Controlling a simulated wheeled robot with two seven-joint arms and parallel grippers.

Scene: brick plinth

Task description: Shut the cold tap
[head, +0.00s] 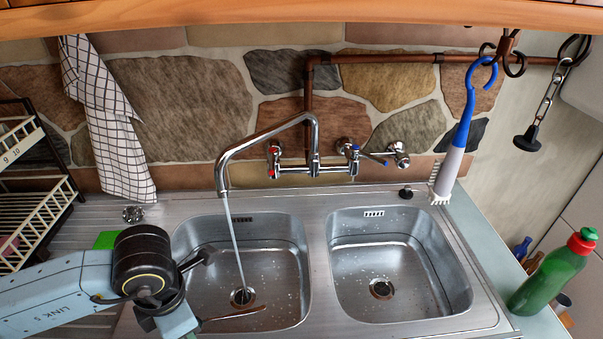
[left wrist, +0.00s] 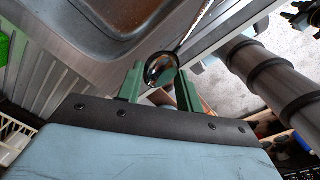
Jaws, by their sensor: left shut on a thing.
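The cold tap (head: 354,149), marked blue, is on the wall mixer right of the spout, with a lever pointing right and slightly down. The hot tap (head: 274,159), marked red, is at its left. Water (head: 235,244) runs from the spout (head: 222,180) into the left basin. My left gripper (left wrist: 160,82) is shut on a dark-rimmed round thing (left wrist: 161,67) with a thin rod; I cannot tell what it is. In the head view, a thin brown rod (head: 236,314) shows low over the left basin. The left gripper is well apart from the cold tap. My right gripper is not in view.
A blue and white brush (head: 453,150) hangs right of the taps. A green bottle (head: 549,275) stands at the right. The right basin (head: 390,262) is empty.

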